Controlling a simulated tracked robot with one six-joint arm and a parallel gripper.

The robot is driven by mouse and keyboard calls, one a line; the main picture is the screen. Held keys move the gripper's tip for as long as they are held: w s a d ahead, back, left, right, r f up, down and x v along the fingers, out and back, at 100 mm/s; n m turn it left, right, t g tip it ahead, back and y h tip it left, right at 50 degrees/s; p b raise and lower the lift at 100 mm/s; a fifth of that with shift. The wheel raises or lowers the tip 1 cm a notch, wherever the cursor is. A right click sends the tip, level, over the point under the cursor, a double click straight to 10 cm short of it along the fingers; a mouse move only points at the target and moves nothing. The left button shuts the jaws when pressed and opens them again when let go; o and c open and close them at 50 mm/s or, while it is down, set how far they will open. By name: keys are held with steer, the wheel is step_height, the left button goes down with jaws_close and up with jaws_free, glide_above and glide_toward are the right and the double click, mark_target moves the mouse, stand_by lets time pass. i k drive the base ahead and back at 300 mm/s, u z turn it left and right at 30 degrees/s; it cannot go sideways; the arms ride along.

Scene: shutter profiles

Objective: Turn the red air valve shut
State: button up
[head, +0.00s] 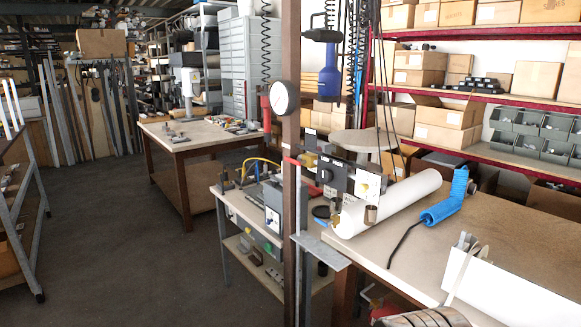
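A small red lever-like part (291,161) sits on the brown upright post (291,60), below the round white gauge (280,98). It looks like the red air valve, but it is too small to tell its handle position. Another red piece (314,189) lies lower, just right of the post, among the bench fixtures. A red upright part (265,106) shows left of the gauge, under a black coiled hose. I cannot tell for sure which red part is the valve.
A workbench (400,285) at right holds a white roll (385,203) and a blue coiled hose (447,200). A blue tool (330,82) hangs from above. Shelves of boxes (485,115) line the right. The floor (130,235) at left is open, beside a grey rack (25,215).

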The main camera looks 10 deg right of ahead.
mark_target(292, 161)
steer(key=u, duration=0.2)
steer(key=i, duration=0.65)
steer(key=u, duration=0.75)
steer(key=i, duration=0.7)
steer(key=u, duration=0.6)
steer(key=i, duration=0.55)
steer(key=u, duration=0.2)
